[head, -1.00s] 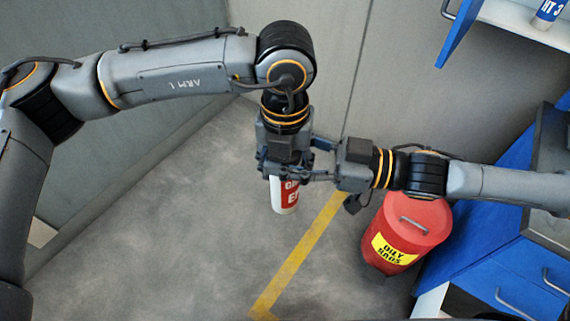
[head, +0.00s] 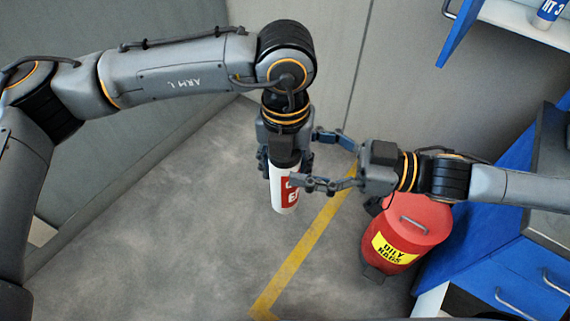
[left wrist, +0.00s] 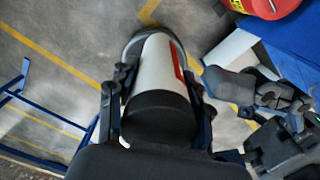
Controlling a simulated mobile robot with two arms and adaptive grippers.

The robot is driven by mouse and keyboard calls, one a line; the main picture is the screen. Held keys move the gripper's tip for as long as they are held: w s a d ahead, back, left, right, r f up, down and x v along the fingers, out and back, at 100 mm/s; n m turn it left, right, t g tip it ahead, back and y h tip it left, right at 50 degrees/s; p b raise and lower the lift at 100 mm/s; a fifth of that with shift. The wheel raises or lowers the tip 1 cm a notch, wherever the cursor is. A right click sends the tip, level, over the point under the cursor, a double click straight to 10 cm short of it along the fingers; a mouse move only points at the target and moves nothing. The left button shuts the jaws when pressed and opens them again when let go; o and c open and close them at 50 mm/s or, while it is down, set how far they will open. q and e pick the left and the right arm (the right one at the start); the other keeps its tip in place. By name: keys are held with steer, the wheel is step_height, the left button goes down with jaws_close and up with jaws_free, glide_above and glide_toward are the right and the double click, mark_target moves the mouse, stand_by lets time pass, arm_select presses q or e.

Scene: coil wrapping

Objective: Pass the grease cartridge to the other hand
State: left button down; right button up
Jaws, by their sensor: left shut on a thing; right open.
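The grease cartridge (head: 283,192) is a white tube with a red label. It hangs upright below my left gripper (head: 284,160), which is shut on its upper part. In the left wrist view the cartridge (left wrist: 160,75) lies between the two fingers of my left gripper (left wrist: 160,95), its dark end towards the camera. My right gripper (head: 318,162) is open at the right of the cartridge, fingers spread and pointing left. Its near finger reaches across the labelled side; I cannot tell whether it touches. The gripper's body hides nothing of the lower cartridge end.
A red can (head: 407,235) labelled oily rags stands on the floor below my right arm. Blue drawers (head: 525,270) stand at the right. A shelf with a labelled container (head: 549,10) is at the top right. The grey floor (head: 170,240) at the left is clear.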

steer(key=v, duration=0.8)
steer(key=w+d+f+m+t+h, duration=0.2)
steer(key=w+f+t+h, duration=0.3)
steer(key=w+f, duration=1.25)
steer(key=w+d+f+m+t+h, duration=0.1)
steer(key=d+f+m+h, duration=0.15)
steer(key=f, duration=0.75)
steer(key=w+d+f+m+t+h, duration=0.15)
steer(key=d+f+h, duration=0.25)
steer(key=f, duration=0.5)
steer(key=s+d+f+m+g+h, duration=0.2)
steer(key=s+f+g, duration=0.1)
steer(key=s+f, duration=0.75)
steer(key=s+d+f+m+g+h, duration=0.2)
steer(key=s+d+f+m+h, duration=0.1)
steer(key=s+f, duration=0.75)
steer(key=s+a+f+g, duration=0.1)
steer(key=s+f+g, duration=0.1)
steer(key=s, duration=0.7)
steer(key=s+a+f+m+g, duration=0.1)
steer(key=s+f+g, duration=0.1)
steer(key=s+f, duration=0.3)
steer(key=s+a+f+g, duration=0.2)
steer(key=s+f, duration=0.2)
steer(key=s, duration=0.9)
steer(key=shift+s+h, duration=0.25)
steer(key=shift+h, duration=0.2)
steer(key=shift+f+g, duration=0.1)
steer(key=shift+g, duration=0.15)
